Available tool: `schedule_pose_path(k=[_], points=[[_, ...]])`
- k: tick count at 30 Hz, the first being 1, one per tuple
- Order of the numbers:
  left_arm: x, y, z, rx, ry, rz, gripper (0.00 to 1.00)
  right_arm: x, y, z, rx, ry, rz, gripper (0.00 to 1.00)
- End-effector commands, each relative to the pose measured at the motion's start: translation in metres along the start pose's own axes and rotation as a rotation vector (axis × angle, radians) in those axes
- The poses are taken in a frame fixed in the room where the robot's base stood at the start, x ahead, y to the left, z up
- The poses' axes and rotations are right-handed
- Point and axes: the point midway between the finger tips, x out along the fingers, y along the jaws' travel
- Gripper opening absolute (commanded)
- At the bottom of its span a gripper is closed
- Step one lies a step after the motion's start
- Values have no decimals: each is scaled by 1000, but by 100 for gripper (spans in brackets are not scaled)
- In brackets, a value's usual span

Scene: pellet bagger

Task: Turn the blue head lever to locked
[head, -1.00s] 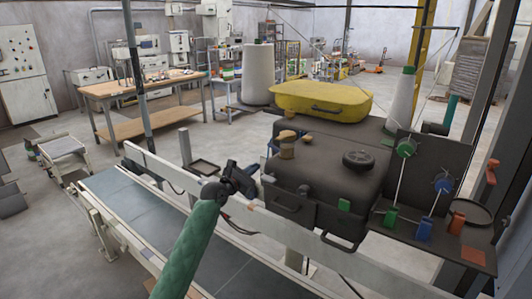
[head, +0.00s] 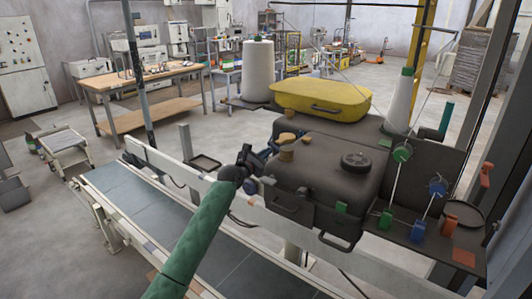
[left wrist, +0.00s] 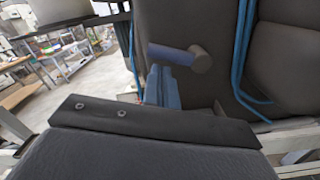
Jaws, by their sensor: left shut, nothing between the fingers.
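My left gripper (head: 254,160) is shut and empty at the near left side of the dark machine head (head: 325,165). In the left wrist view a short blue lever (left wrist: 170,55) with a round grey end stands out in front of the head's dark face. The narrow bluish shut fingers (left wrist: 161,88) of my left gripper show just below the lever. I cannot tell whether they touch it. In the head view the lever is mostly hidden behind the gripper. No lock marking can be read. My right gripper is not in view.
A conveyor (head: 150,210) with a pale rail runs below my left arm. Blue cords (left wrist: 242,60) hang along the head in the left wrist view. A yellow case (head: 322,98) lies behind the head. A panel with coloured knobs (head: 438,187) stands at the right.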

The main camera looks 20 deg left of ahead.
Motion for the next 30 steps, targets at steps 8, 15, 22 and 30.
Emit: schedule_pose_path(k=[8, 15, 22, 30], points=[[0, 0, 0, 1, 0, 0, 0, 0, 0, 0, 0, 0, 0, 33], [0, 1, 2, 39, 0, -2, 0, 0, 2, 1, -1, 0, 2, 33], [0, 2, 4, 73, 0, -3, 0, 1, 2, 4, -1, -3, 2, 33], [0, 3, 6, 120, -1, -5, 0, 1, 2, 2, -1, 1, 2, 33]])
